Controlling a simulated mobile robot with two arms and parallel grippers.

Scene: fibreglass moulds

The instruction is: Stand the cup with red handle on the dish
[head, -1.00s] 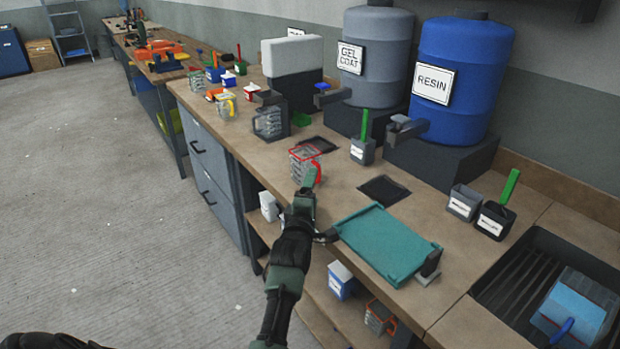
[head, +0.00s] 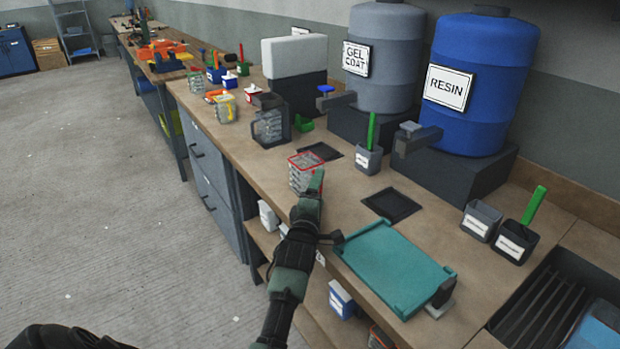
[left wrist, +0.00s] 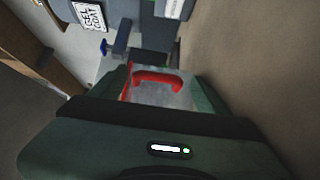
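The cup with red handle (head: 301,174) is a clear, red-rimmed measuring cup standing upright on the bench near its front edge. My left gripper (head: 314,184) is at its near right side and covers the handle in the head view. In the left wrist view the red handle (left wrist: 158,80) shows between the two spread fingers, with the cup behind it; I see no finger closed on it. A flat teal tray (head: 395,265) lies on the bench to the right of my left gripper; I cannot tell whether it is the dish. My right gripper is not in view.
Dark square plates (head: 391,205) lie in front of the grey gel coat drum (head: 385,60) and blue resin drum (head: 478,85). A grey pot with a green handle (head: 368,159) stands behind the cup. A dark-handled jug (head: 270,126) stands farther back. A sink (head: 545,300) is at right.

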